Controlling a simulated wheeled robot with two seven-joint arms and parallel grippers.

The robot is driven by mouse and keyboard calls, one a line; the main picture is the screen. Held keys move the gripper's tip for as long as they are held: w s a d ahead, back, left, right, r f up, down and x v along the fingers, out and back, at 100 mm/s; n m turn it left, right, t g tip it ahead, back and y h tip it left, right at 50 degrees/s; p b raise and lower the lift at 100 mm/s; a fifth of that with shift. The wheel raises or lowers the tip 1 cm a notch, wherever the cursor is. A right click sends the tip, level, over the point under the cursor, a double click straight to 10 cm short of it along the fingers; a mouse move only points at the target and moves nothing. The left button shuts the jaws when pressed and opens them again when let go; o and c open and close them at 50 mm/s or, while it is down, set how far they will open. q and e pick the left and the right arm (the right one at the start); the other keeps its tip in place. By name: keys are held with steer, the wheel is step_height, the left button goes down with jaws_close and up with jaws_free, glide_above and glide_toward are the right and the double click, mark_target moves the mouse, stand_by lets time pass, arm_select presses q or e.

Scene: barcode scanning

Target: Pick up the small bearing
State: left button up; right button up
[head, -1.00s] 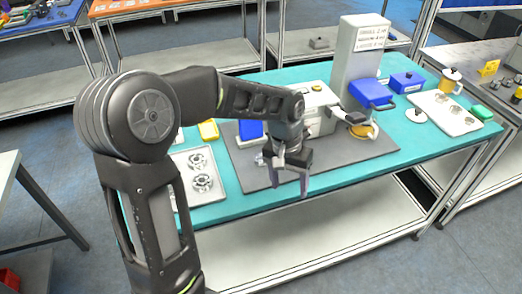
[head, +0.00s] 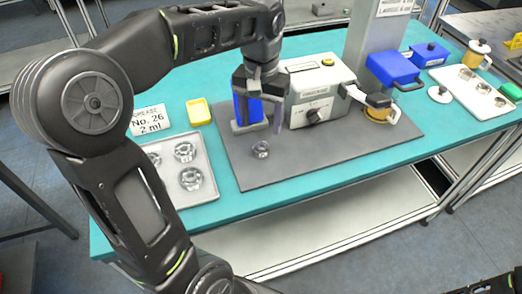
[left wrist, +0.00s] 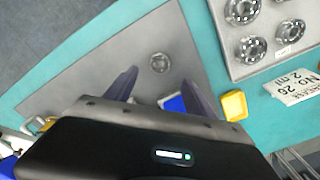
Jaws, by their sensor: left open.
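The small bearing (head: 261,149) is a silver ring lying on the grey mat (head: 300,165), near its front left. In the left wrist view the bearing (left wrist: 160,62) lies flat on the mat, ahead of the fingertips and roughly between their lines. My left gripper (head: 260,115) is open and empty, pointing down above the mat. In the head view it appears behind the bearing, in front of a blue block. Its two fingers (left wrist: 165,86) are spread wide in the left wrist view and do not touch the bearing. My right gripper is not seen.
A white tray (head: 165,182) with several larger bearings stands left of the mat. A yellow dish (head: 199,112) and a white label card (head: 150,119) lie behind it. A grey machine (head: 318,98) stands right of my left gripper. The mat's front is clear.

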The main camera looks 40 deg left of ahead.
mark_target(261, 148)
arm_select(q)
steer(key=shift+f, duration=0.1)
steer(key=shift+f, duration=1.35)
steer(key=shift+f, duration=0.1)
step_height(261, 148, down, 5)
steer(key=shift+f+p, duration=0.1)
steer(key=shift+p, duration=0.55)
steer(key=shift+c, duration=0.4)
jaws_close()
